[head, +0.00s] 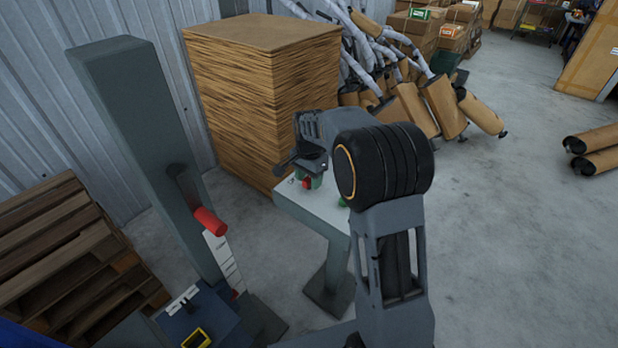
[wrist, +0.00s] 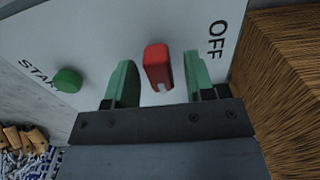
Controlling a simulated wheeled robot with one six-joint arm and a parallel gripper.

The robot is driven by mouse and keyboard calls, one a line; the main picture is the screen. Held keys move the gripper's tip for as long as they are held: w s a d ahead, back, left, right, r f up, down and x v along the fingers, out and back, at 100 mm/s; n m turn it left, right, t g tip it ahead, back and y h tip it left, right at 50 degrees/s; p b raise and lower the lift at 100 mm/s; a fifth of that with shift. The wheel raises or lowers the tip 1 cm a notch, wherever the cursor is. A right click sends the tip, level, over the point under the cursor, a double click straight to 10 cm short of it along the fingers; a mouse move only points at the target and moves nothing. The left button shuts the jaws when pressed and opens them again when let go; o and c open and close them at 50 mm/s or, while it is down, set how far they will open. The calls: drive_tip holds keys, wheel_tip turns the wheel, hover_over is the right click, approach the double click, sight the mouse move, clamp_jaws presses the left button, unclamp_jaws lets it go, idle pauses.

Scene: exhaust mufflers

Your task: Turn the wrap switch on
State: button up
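The wrap switch looks to be the red knob (wrist: 158,66) on a pale sloped control panel (wrist: 215,15). The word OFF is printed beside it. In the wrist view the red knob stands between the two green fingers of my gripper (wrist: 160,78), with a gap on each side. My gripper is open around it and not closed on it. A green button (wrist: 67,80) sits to the left beside the word START. In the head view the panel (head: 318,212) stands on a grey post, and my gripper (head: 306,179) is over its far left part, partly hiding the knob.
A tall cardboard stack (head: 235,95) stands just behind the panel. Wrapped mufflers (head: 445,105) lie behind.

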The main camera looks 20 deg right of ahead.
sight(309, 177)
drive_tip(key=shift+r, duration=0.1)
wheel_tip(309, 177, up, 14)
drive_tip(key=shift+f, duration=0.2)
idle(0.4)
idle(0.4)
